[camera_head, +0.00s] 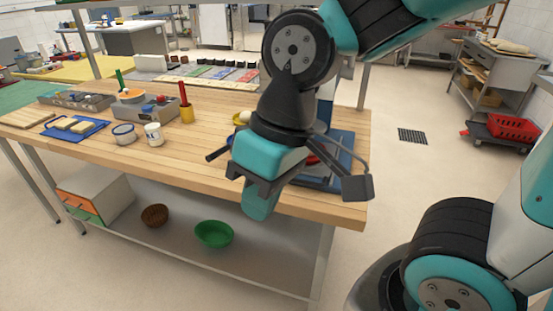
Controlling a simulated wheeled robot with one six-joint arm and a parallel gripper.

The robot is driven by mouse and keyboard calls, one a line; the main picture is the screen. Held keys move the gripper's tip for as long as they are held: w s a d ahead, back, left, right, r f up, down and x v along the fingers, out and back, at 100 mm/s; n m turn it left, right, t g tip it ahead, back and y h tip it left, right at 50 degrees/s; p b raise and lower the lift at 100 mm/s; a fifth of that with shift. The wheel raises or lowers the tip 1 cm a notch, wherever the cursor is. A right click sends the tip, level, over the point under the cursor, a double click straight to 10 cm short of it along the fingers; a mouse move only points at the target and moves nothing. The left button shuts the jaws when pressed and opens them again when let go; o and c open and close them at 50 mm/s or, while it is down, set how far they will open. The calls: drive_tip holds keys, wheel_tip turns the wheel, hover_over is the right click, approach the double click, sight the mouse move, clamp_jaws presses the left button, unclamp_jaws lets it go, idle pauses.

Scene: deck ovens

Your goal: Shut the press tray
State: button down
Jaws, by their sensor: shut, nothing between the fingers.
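A blue and grey appliance (345,145), which looks like the press, stands at the right end of the wooden table. My arm covers most of it. A flat grey part (318,181) of it shows low beside my gripper, with a bit of red above; I cannot tell whether this is its tray or how far the tray is out. My gripper (262,203) is shut and empty, pointing down in front of the table's front edge. Whether it touches the press cannot be told.
A green bowl (214,234) and a brown basket (155,215) sit on the shelf below.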

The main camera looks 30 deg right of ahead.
drive_tip(key=w+d+f+m+h+b, duration=0.2)
drive_tip(key=w+d+f+m+h, duration=0.35)
drive_tip(key=w+m, duration=0.7)
drive_tip(key=w+d+f+m+h+b, duration=0.25)
drive_tip(key=w+d+f+m, duration=0.45)
drive_tip(key=w+m, duration=0.5)
drive_tip(key=d+f+m+h, duration=0.1)
drive_tip(key=d+f+m, duration=0.1)
drive_tip(key=d+f, duration=0.1)
drive_tip(key=d+f+m+h+p, duration=0.1)
drive_tip(key=d+f+m, duration=0.1)
drive_tip(key=d+m, duration=0.1)
drive_tip(key=d+f+m+h, duration=0.1)
drive_tip(key=d+f+m, duration=0.2)
drive_tip(key=d, duration=0.1)
drive_tip(key=shift+w+f+p, duration=0.3)
drive_tip(key=shift+w, duration=0.1)
